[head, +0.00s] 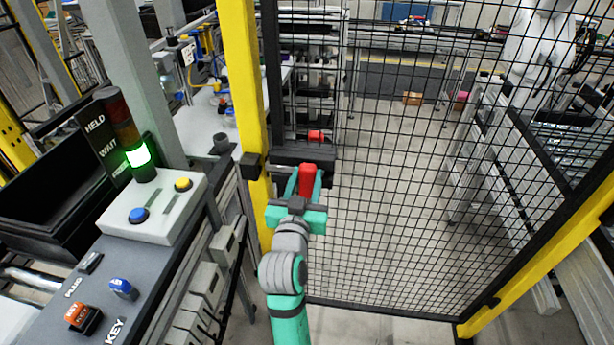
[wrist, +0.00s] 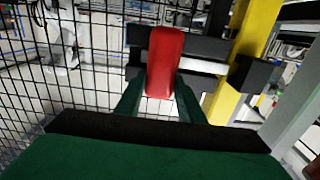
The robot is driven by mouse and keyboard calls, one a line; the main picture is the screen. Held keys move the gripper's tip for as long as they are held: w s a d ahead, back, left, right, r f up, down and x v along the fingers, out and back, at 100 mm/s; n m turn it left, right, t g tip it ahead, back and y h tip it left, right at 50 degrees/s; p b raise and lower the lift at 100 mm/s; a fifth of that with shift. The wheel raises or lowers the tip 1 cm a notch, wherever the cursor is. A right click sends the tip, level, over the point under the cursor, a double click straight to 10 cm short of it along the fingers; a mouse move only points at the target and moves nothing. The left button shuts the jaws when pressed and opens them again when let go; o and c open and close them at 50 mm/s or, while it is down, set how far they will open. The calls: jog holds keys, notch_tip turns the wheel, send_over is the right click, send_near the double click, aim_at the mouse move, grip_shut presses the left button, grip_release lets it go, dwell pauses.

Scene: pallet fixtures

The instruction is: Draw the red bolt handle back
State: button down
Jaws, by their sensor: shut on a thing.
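The red bolt handle (head: 309,178) stands on a black bolt housing (head: 290,154) on the mesh gate, close to the yellow post. In the wrist view the red handle (wrist: 163,62) is upright in the middle, with a light metal bolt bar (wrist: 203,66) running from the housing toward the post side. My gripper (head: 307,187) has its green fingers on either side of the handle and is shut on it. It also shows in the wrist view (wrist: 158,100). The handle's lower end is hidden between the fingers.
A black mesh gate (head: 400,200) fills the right side. A yellow post (head: 243,80) with a black catch block (head: 251,166) stands left of the handle. A control box (head: 155,205) with a lit green stack light (head: 138,155) and a key panel (head: 100,285) stand at left.

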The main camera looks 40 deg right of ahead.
jog(key=shift+s+d, duration=0.25)
jog(key=c, duration=1.2)
grip_release()
jog(key=shift+a, duration=0.1)
jog(key=shift+w+a, duration=0.1)
